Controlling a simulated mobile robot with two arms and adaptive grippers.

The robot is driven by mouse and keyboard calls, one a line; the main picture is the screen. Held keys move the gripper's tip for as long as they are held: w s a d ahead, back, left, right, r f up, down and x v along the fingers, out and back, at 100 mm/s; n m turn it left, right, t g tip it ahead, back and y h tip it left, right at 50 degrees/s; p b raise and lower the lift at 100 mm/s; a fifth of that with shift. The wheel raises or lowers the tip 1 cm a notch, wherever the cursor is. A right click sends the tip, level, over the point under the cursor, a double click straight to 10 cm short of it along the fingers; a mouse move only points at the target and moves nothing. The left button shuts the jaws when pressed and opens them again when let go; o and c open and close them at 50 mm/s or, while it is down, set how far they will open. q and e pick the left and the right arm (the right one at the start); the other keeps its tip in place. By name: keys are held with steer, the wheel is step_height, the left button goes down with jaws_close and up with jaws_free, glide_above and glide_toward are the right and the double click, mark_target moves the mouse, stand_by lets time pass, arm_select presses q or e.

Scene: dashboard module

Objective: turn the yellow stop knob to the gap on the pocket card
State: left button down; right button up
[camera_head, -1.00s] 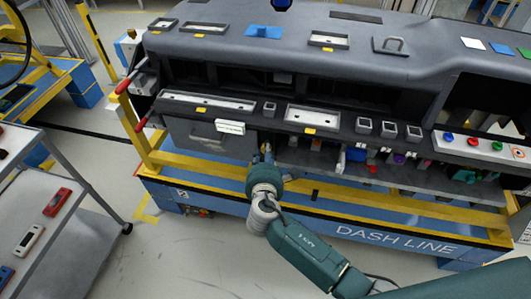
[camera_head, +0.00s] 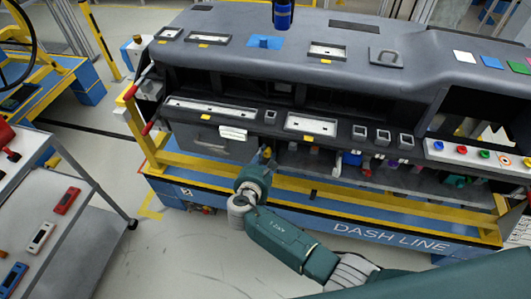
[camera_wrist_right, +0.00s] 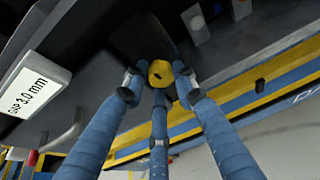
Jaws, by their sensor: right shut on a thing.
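The yellow stop knob (camera_wrist_right: 160,73) sits under the dashboard's lower edge, with a dark notch on its near side. My right gripper (camera_wrist_right: 158,80) has its blue fingers closed around it. In the head view my right gripper (camera_head: 266,155) reaches up to the dashboard front, and the knob there is mostly hidden by the fingers. The white pocket card (camera_wrist_right: 36,84) hangs left of the knob and reads "3.0 mm", its first sign partly unclear. In the head view the card (camera_head: 233,133) is too small to read. My left gripper is not in view.
The grey dashboard (camera_head: 330,75) rests on a yellow and blue frame marked DASH LINE. A grey handle bar (camera_head: 210,146) is left of the knob. A grey cart (camera_head: 75,235) stands at the left. Buttons (camera_head: 484,154) line the right. Open floor lies in front.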

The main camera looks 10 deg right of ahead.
steer(key=shift+s+f+n+g+h, duration=0.3)
steer(key=shift+f+n+h, duration=0.15)
steer(key=shift+n, duration=0.25)
steer(key=o, duration=1.1)
steer(key=shift+o, duration=0.2)
steer(key=shift+w+r, duration=0.15)
